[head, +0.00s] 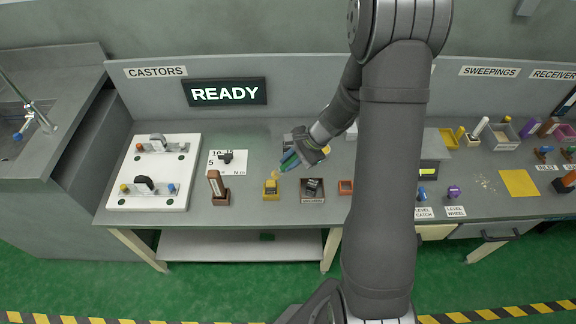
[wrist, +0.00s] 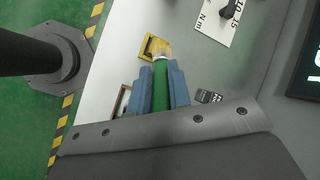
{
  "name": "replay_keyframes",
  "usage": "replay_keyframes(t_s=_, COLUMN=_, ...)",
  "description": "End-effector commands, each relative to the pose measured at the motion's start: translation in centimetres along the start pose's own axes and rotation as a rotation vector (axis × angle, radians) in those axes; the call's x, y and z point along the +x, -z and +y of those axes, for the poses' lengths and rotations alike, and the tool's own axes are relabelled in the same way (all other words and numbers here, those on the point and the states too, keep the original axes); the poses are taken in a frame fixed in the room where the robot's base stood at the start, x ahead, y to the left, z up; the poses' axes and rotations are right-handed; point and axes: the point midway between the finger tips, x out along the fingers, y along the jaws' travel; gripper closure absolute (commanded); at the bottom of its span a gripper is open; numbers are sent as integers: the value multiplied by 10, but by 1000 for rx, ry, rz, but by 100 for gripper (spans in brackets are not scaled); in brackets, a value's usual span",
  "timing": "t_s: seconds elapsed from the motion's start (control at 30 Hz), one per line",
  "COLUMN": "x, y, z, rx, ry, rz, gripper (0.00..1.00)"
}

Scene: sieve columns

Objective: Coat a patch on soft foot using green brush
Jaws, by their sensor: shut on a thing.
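My gripper (head: 290,160) is shut on the green brush, whose green handle (wrist: 160,86) stands between the two blue fingers in the wrist view. Its pale yellow bristles (wrist: 161,50) point away from my gripper. They overlap the small yellow tray (wrist: 146,47) in the wrist view; I cannot tell whether they touch it. In the head view the yellow tray (head: 271,196) is just below and left of my gripper. A white board (head: 150,198) at the left carries two castor-like pieces with coloured ends. I cannot tell which part is the soft foot.
A brown holder (head: 220,197) stands left of the yellow tray. A brown tray with dark pieces (head: 312,197) and an orange tray (head: 346,187) lie to the right. A white card with a dark piece (head: 222,168) lies behind. A sign (head: 226,92) reads READY.

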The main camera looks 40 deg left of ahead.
Motion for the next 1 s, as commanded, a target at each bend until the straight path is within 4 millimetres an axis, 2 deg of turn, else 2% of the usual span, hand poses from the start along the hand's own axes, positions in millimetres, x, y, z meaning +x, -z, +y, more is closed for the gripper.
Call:
replay_keyframes(t_s=0.5, x=-37, y=-19, z=-16, rx=-2, ry=1, rz=1, gripper=100)
replay_keyframes(t_s=0.87, x=-38, y=-20, z=-17, rx=0, ry=1, rz=0, gripper=100)
replay_keyframes(t_s=1.0, x=-43, y=-10, z=-13, rx=1, ry=2, rz=2, gripper=100)
